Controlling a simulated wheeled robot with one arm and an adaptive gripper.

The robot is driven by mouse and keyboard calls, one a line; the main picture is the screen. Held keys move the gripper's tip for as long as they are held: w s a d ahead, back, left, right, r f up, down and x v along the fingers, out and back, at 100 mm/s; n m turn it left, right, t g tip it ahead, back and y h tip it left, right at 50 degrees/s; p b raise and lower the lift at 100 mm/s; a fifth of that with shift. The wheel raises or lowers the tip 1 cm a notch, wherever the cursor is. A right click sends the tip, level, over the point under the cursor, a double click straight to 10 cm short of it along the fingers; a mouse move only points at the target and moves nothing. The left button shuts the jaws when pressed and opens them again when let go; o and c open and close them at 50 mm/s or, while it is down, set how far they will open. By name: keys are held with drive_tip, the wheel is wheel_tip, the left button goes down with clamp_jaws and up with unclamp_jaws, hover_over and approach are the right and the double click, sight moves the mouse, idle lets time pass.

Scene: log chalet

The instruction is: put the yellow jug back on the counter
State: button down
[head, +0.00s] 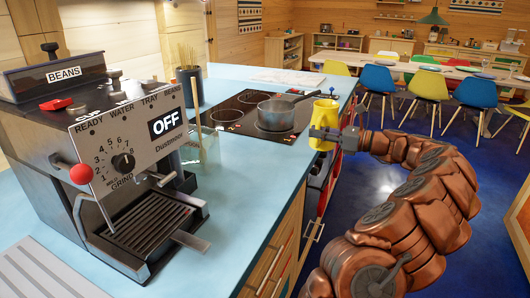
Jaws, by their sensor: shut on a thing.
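The yellow jug (323,112) is upright at the right edge of the blue counter (240,190), near the hob. My gripper (325,133) is shut on the jug and reaches it from the right, with my copper-coloured arm coming up from the lower right. The jug's base is at about the level of the counter edge. I cannot tell whether it rests on the counter or hangs just beyond the edge.
A coffee machine (125,150) fills the counter's left. A glass container (201,148) stands mid-counter. The front counter stretch is clear. Chairs (427,86) surround a table beyond.

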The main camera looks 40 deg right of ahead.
drive_tip(key=shift+w+a+f, duration=0.8)
drive_tip(key=shift+w+a, duration=0.5)
drive_tip(key=shift+a, duration=0.95)
drive_tip(key=shift+w+a+f, duration=0.8)
drive_tip(key=shift+w+a, duration=0.55)
drive_tip(key=shift+a, duration=0.95)
drive_tip(key=shift+w+a+f, duration=0.8)
drive_tip(key=shift+w+a, duration=0.5)
drive_tip(key=shift+a, duration=0.95)
drive_tip(key=shift+f, duration=0.15)
drive_tip(key=c, duration=1.2)
unclamp_jaws()
drive_tip(key=shift+o, duration=0.2)
drive_tip(key=shift+s+d, duration=0.15)
drive_tip(key=shift+s, duration=0.1)
drive_tip(key=v, duration=1.1)
drive_tip(key=shift+s, duration=0.2)
drive_tip(key=shift+d, duration=0.1)
